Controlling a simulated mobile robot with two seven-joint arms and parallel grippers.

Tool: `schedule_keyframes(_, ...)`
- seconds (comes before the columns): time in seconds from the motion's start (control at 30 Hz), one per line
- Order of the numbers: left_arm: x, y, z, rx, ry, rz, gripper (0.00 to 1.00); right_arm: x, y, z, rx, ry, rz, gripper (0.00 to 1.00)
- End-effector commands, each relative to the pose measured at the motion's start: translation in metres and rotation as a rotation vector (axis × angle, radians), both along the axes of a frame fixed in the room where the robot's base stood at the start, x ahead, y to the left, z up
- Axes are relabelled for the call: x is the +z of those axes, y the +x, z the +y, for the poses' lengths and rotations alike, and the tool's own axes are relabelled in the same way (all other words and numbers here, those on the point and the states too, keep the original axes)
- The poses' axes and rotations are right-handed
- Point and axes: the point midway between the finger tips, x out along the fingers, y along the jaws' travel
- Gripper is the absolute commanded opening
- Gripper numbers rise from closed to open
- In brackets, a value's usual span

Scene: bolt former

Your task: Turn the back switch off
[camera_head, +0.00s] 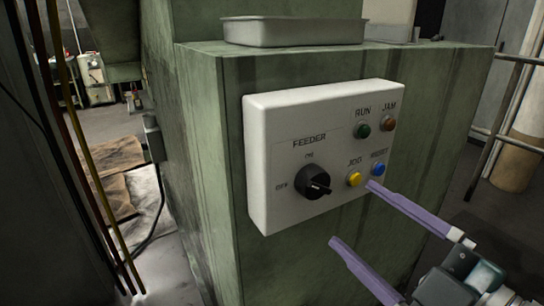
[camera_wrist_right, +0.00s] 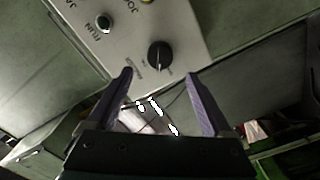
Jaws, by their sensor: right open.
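A white control panel (camera_head: 275,215) is fixed to the green machine housing. It carries a black rotary switch (camera_head: 313,183) under the label FEEDER, with ON above it and OFF to its left. The knob's pale pointer mark seems to point right and slightly down. It is the only rotary switch I see. My right gripper (camera_head: 352,212) is open, with its purple fingers apart to the right of and below the knob. In the right wrist view the black knob (camera_wrist_right: 160,55) shows just beyond the gap between the open fingertips (camera_wrist_right: 160,75). Nothing is between the fingers. My left gripper is out of view.
The panel also has a green RUN light (camera_head: 362,130), a brown JAM light (camera_head: 388,124), a yellow JOG button (camera_head: 354,179) and a blue button (camera_head: 378,169) close to one fingertip. A metal tray (camera_head: 290,32) sits on top of the housing. A railing (camera_head: 500,115) stands at right.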

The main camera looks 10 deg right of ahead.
Motion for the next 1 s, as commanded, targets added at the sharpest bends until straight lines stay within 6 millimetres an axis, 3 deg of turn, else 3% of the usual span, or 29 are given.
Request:
schedule_keyframes(0.23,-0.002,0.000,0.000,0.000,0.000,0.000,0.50,-0.001,0.000,0.000,0.001,0.004,0.001,0.85)
schedule_keyframes(0.5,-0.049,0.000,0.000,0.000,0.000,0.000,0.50,-0.010,-0.003,0.001,0.012,0.199,0.072,0.85)
schedule_keyframes(0.67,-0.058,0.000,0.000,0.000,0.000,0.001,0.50,-0.003,0.000,0.000,0.002,0.273,0.097,0.85)
schedule_keyframes(0.77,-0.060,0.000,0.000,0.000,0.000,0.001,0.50,-0.001,0.011,0.004,0.001,0.281,0.096,0.85)
schedule_keyframes(1.0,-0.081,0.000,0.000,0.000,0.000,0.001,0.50,-0.003,0.061,0.022,0.002,0.280,0.094,0.85)
